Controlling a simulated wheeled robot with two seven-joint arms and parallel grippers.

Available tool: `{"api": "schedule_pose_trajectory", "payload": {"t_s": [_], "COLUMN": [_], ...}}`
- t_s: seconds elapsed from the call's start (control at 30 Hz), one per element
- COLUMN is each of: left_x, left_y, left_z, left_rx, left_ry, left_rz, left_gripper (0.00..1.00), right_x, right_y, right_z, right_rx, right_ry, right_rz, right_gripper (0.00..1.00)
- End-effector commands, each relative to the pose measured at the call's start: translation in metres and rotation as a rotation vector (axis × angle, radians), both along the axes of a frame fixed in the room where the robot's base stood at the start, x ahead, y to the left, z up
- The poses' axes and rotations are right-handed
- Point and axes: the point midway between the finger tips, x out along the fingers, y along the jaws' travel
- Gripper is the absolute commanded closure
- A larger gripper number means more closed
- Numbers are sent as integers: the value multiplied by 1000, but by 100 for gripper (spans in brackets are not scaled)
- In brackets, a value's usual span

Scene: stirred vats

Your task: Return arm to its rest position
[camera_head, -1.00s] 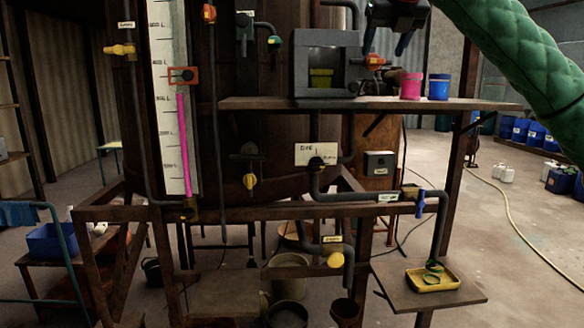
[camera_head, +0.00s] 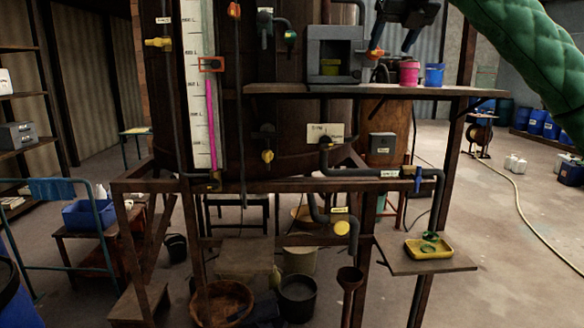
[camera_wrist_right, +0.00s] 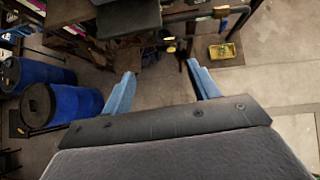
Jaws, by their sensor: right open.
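My right arm (camera_head: 525,60), in a green quilted sleeve, comes in from the upper right in the head view. My right gripper (camera_head: 394,40) is at the top, in front of the shelf area by a grey box. In the right wrist view the two blue fingers of the gripper (camera_wrist_right: 163,88) stand wide apart with nothing between them. My left arm and gripper are not in view.
A shelf (camera_head: 290,88) on the vat frame carries the grey box (camera_head: 336,45), a pink cup (camera_head: 410,73) and a blue cup (camera_head: 434,75). A yellow tray (camera_head: 428,249) sits on a low stand. Blue drums (camera_wrist_right: 75,106) show in the wrist view. Open floor lies right.

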Motion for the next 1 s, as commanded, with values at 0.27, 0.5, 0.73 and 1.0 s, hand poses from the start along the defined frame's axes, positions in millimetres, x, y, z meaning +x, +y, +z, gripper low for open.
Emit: {"api": "schedule_pose_trajectory", "payload": {"t_s": [0.27, 0.5, 0.73, 1.0], "left_x": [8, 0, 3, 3], "left_y": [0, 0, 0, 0], "left_z": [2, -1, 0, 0], "left_rx": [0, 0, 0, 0], "left_ry": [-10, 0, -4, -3], "left_rz": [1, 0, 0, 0], "left_gripper": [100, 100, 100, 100], "right_x": [14, 26, 28, 18], "right_y": [35, 86, 151, 207], "right_z": [-39, -93, -159, -217], "right_rx": [72, 203, 439, 774], "right_ry": [30, 75, 129, 174], "right_rz": [130, 304, 511, 671], "right_gripper": [40, 40, 40, 40]}}
